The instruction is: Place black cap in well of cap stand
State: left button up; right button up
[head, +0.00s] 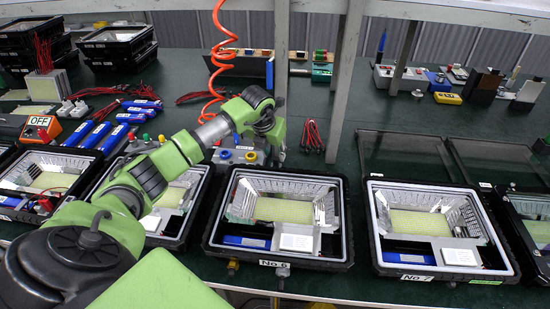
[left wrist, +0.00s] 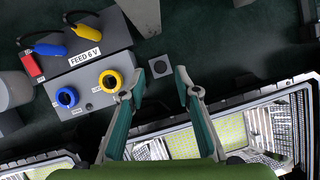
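A small grey square block (left wrist: 159,67) with a round black centre sits on the dark green bench in the left wrist view. I take it for the cap stand; I cannot tell whether the black centre is the empty well or the black cap in it. My left gripper (left wrist: 158,84) is open, with its fingertips apart on either side of the block's near edge and nothing visible between them. In the head view my left gripper (head: 274,143) points down beside the grey feed box, its fingers mostly hidden by the arm. My right gripper is not in view.
A grey FEED 6 V box (left wrist: 92,82) with blue and yellow rings stands left of the block. Floodlight housings No.6 (head: 281,262) and No.7 (head: 440,273) lie along the front. An upright post (head: 345,75) and a red coiled hose (head: 217,60) stand near the arm.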

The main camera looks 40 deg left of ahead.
pick_arm(q)
jog(key=b+v, duration=0.1)
jog(key=v, duration=0.7)
jog(key=shift+s+r, duration=0.15)
jog(key=shift+r, duration=0.05)
